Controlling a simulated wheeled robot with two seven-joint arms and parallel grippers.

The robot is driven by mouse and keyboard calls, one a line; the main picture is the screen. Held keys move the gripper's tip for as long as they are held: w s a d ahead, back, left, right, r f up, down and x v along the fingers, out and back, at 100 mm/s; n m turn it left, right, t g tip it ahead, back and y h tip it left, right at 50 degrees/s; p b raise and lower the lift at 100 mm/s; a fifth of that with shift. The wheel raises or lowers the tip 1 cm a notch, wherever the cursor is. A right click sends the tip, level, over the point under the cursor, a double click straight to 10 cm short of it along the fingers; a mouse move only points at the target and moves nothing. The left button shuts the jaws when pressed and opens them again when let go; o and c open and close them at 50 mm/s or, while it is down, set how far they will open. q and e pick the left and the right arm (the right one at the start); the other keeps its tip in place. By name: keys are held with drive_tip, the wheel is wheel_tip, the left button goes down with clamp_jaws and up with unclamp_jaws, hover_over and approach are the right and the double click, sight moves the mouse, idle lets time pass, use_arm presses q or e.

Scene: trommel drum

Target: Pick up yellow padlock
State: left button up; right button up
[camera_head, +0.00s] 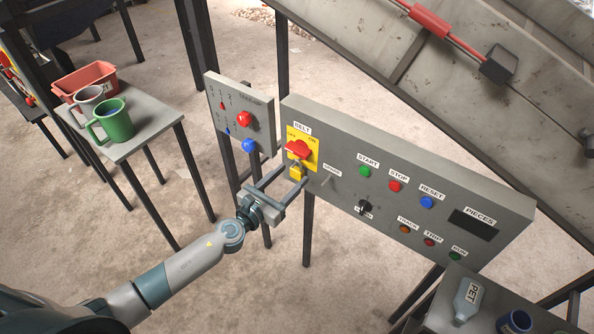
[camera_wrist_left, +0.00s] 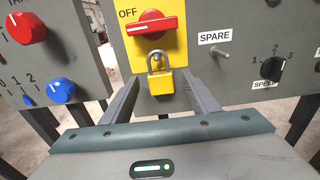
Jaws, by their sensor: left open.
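The yellow padlock (camera_head: 296,173) hangs on the control panel, just below the red BELT switch (camera_head: 298,149) on its yellow plate. In the left wrist view the padlock (camera_wrist_left: 160,78) has a grey shackle at the lower part of the yellow plate, under the red switch handle (camera_wrist_left: 152,24). My left gripper (camera_head: 280,175) is open in front of the panel. In the left wrist view its two fingers (camera_wrist_left: 163,92) reach forward on either side of the padlock, apart from it. I cannot tell the exact depth left between fingertips and padlock. My right gripper is not seen.
The grey control panel (camera_head: 480,193) carries several buttons and knobs. A SPARE peg (camera_wrist_left: 221,52) sticks out right of the padlock. A smaller panel (camera_head: 262,127) stands left. A side table (camera_head: 150,146) holds a green mug (camera_head: 114,122).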

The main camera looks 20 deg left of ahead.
use_arm(q)
drive_tip(key=shift+w+d, duration=0.2)
drive_tip(key=shift+w, duration=0.4)
drive_tip(key=c, duration=1.2)
